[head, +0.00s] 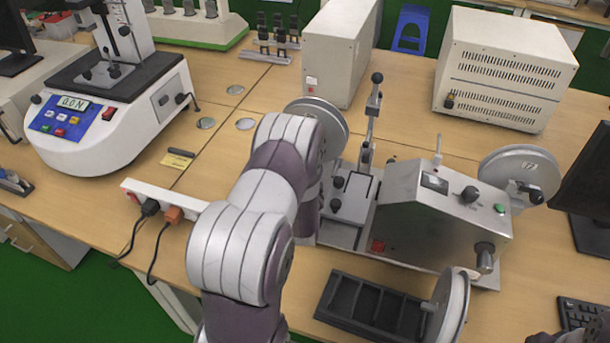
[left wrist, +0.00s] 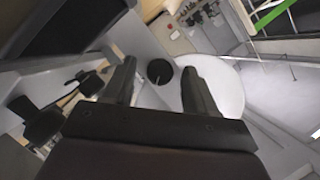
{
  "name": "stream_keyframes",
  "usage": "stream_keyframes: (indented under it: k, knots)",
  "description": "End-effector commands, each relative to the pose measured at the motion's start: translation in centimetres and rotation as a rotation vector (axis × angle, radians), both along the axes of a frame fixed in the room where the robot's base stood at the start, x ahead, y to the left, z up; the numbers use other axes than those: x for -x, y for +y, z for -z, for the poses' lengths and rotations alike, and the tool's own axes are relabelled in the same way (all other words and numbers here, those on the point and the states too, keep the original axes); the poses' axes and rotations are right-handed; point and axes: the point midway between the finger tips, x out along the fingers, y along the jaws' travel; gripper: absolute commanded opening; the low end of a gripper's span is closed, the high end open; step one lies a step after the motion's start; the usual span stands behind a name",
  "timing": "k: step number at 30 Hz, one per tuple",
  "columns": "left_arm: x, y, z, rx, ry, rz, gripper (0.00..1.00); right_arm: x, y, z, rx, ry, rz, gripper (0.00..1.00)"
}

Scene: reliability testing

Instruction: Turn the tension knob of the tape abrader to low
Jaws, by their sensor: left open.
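The tape abrader (head: 440,225) is a metal machine with a sloped panel, right of centre in the head view. Its panel carries a dark knob (head: 469,194), a small display and a green button. White reel discs sit at its left (head: 335,118) and right (head: 515,168). My left gripper (left wrist: 158,68) is open in the left wrist view. A round black knob (left wrist: 160,73) shows between its fingertips, with a large white disc (left wrist: 225,88) behind the right finger. I cannot tell whether the fingers touch the knob. In the head view my left arm hides this gripper.
A dark tray (head: 345,300) and another white reel (head: 453,310) lie in front of the abrader. A power strip (head: 165,195) with plugged cables is left of my arm. A tester (head: 110,110) and white boxes (head: 500,65) stand further back. A monitor (head: 590,190) is at the right.

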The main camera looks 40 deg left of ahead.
Motion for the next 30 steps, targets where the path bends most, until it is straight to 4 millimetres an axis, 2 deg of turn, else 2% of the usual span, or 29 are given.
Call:
stream_keyframes:
  k: [1,3,6,17,30]
  knots:
    - [0.0,0.0,0.0,0.000,0.000,0.000,0.50,0.0,0.0,0.0,0.000,0.000,0.000,0.00]
    - [0.0,0.0,0.0,0.000,0.000,0.000,0.28,0.0,0.0,0.0,0.000,0.000,0.000,0.00]
    - [0.0,0.0,0.0,0.000,0.000,0.000,0.01,0.0,0.0,0.0,0.000,0.000,0.000,0.00]
    - [0.0,0.0,-0.2,0.047,-0.017,0.000,0.01,0.0,0.0,-0.2,0.000,0.000,0.000,0.00]
    - [0.1,0.3,-0.4,0.376,-0.120,-0.001,0.01,0.0,0.0,-1.0,0.000,0.000,0.000,0.00]
